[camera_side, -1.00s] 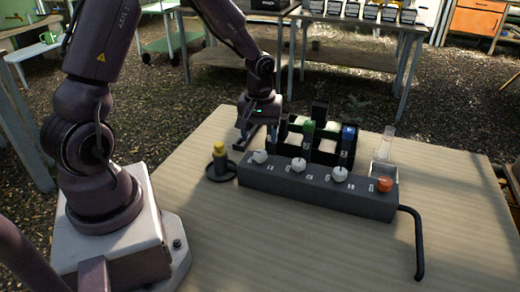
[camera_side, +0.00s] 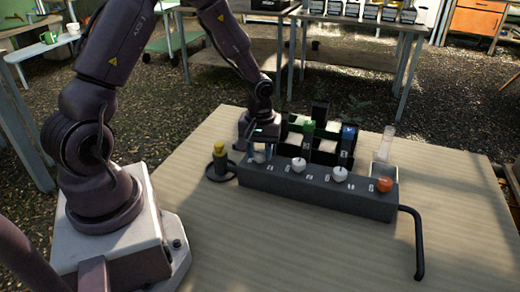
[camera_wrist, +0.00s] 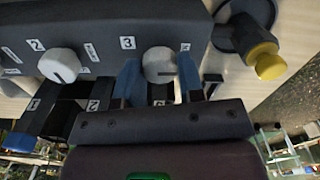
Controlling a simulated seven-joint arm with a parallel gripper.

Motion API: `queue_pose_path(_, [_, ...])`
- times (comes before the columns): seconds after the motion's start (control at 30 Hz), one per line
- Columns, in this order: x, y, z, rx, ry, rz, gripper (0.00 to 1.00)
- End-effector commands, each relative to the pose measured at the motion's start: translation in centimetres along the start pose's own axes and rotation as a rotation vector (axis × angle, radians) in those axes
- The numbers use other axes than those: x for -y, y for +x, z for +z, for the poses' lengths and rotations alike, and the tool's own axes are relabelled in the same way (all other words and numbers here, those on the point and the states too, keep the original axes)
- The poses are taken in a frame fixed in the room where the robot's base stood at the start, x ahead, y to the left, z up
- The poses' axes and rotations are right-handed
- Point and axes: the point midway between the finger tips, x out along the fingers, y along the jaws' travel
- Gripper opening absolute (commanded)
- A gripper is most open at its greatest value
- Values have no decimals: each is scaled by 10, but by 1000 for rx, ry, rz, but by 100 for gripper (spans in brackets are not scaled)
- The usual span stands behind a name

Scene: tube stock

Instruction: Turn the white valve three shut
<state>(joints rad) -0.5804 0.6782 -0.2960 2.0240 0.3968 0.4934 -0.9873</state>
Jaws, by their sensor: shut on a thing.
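The dark manifold block (camera_side: 310,193) lies across the table with a row of white valves and an orange valve (camera_side: 384,184) at its right end. The white valve (camera_wrist: 158,62) beside the label 3 (camera_wrist: 127,42) is the leftmost one in the side view (camera_side: 260,157). My gripper (camera_wrist: 159,75) is shut on it, one blue finger on each side. In the side view my gripper (camera_side: 261,152) is low over that end and partly hides the valve. A dark mark on the valve's face points to the right in the wrist view.
Another white valve (camera_wrist: 62,65) sits beside label 2. A yellow-topped post (camera_side: 219,155) stands close to the block's left end. A dark rack (camera_side: 323,150) stands behind the block, and a black pipe (camera_side: 415,240) leaves its right end. The table front is clear.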

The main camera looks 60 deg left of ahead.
Motion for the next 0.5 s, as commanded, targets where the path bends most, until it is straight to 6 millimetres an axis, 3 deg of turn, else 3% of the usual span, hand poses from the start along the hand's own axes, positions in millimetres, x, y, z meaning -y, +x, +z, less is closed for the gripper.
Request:
queue_pose_path(0.27, [0,0,0,0,46,-1,12])
queue_pose_path(0.5, [-1,-1,0,0,193,0,12])
